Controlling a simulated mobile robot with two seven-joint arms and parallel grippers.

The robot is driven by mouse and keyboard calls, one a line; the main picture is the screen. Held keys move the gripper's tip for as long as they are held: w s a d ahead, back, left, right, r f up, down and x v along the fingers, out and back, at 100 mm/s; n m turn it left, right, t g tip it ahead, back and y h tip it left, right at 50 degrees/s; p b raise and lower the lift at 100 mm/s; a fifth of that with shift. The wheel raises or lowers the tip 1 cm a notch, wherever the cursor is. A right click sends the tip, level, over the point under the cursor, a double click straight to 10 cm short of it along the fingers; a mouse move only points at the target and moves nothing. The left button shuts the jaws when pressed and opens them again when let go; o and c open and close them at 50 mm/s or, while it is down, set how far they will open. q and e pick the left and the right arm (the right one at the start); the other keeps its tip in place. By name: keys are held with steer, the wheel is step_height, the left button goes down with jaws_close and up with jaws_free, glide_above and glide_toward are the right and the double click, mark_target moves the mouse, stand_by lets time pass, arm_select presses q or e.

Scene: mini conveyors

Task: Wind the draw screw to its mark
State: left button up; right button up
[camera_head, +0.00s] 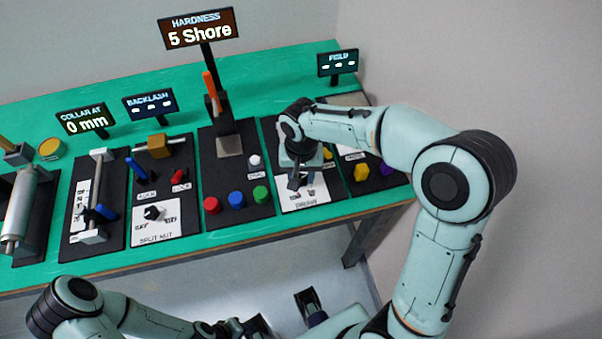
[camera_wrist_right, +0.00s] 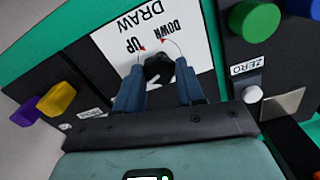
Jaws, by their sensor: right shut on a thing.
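The draw control is a black knob (camera_wrist_right: 158,69) on a white plate (camera_wrist_right: 195,45) lettered DRAW, with UP and DOWN and small red marks. My right gripper (camera_wrist_right: 158,88) is shut on this knob, one blue finger on each side. In the head view the right gripper (camera_head: 297,182) reaches down onto the DRAW plate (camera_head: 311,197), and the arm hides much of that panel. My left arm lies low at the bottom left, its gripper (camera_head: 236,329) away from the bench; its jaws are too unclear to read.
The hardness display (camera_head: 199,31) reads 5 Shore and the collar display (camera_head: 86,121) reads 0 mm. A backlash display (camera_head: 150,104) and a field display (camera_head: 337,63) stand behind. Red, blue and green buttons (camera_head: 236,198) are left of the DRAW panel; yellow and purple knobs (camera_head: 387,170) are right.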

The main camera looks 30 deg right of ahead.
steer(key=m, duration=0.4)
steer(key=shift+m, duration=0.4)
steer(key=m, duration=0.3)
steer(key=shift+m, duration=0.3)
steer(key=m, duration=0.4)
steer(key=shift+m, duration=2.1)
steer(key=o, duration=1)
steer(key=shift+o, duration=0.2)
step_height(320, 180, up, 13)
steer(key=p, duration=0.1)
steer(key=shift+r+p, duration=0.2)
steer(key=shift+p, duration=0.15)
